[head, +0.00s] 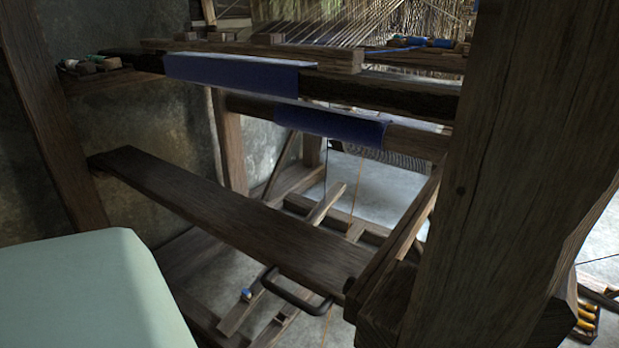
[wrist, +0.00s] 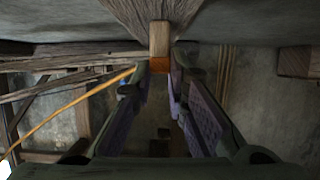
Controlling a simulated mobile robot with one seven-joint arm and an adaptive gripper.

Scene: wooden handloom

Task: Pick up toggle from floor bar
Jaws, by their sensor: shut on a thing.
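In the wrist view, my gripper (wrist: 160,82) has its two dark, purple-padded fingers on either side of a small pale wooden toggle (wrist: 159,40). The fingertips are shut on it near its orange-coloured end. An orange cord (wrist: 70,103) runs from beside the left fingertip down to the lower left. A wider wooden piece, perhaps the floor bar (wrist: 155,10), shows just behind the toggle; I cannot tell whether they touch. My gripper and the toggle are not visible in the head view.
In the head view, a long wooden bench board (head: 220,210) crosses the loom, with a dark curved handle (head: 295,293) below its near end. A thick post (head: 500,170) blocks the right side. Wooden floor beams (head: 240,312) lie beneath. A thin orange cord (head: 356,190) hangs behind the board.

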